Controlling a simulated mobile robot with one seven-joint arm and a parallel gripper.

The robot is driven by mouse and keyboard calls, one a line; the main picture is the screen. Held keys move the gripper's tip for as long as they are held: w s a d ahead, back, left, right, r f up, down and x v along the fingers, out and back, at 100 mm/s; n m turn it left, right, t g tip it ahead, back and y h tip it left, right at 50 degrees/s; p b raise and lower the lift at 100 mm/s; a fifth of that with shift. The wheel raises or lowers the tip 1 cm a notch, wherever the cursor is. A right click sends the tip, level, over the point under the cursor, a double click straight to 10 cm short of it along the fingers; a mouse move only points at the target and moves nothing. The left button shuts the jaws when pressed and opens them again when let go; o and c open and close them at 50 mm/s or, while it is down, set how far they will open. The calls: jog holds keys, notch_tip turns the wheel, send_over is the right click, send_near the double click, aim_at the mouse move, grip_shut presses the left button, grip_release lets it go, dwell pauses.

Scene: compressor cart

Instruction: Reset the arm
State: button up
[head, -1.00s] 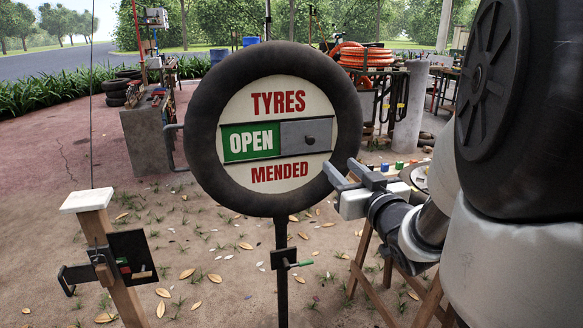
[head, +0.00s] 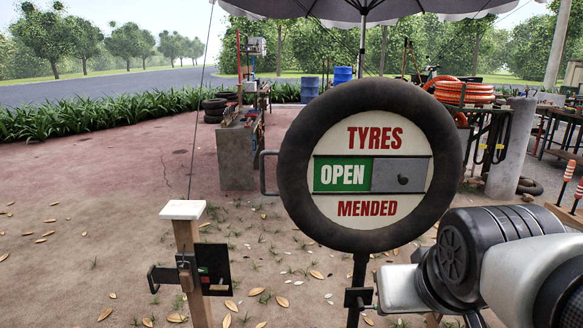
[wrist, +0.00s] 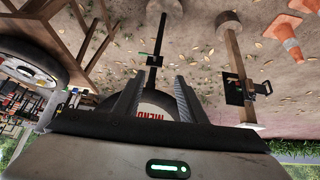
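My arm reaches in from the lower right of the head view and ends in my gripper, whose pale body shows low beside the sign's post; its fingers are not clear there. In the wrist view, two dark ridged fingers of my gripper (wrist: 157,90) stand apart with nothing held between them. The round tyre sign (head: 283,180) stands right of centre in the head view, reading TYRES OPEN MENDED. Its slider panel (head: 398,174) covers the right part of the slot, leaving green OPEN visible. Part of the sign's face (wrist: 155,110) shows between the fingers in the wrist view.
A wooden post with a white cap (head: 182,209) and a dark latch box (head: 213,264) stands at left. A concrete-based bench (head: 237,158) and orange hose (head: 464,92) are behind. Open ground lies at left.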

jog(key=s+a+r+g+p, duration=0.1)
jog(key=s+a+r+p, duration=0.15)
jog(key=s, duration=0.35)
notch_tip(320, 180, up, 19)
jog(key=w+p, duration=0.1)
jog(key=p, duration=1.9)
jog(key=shift+a+r+y+p, duration=0.2)
jog(key=shift+y+p, duration=0.1)
jog(key=shift+y, duration=0.1)
jog(key=shift+d, duration=0.1)
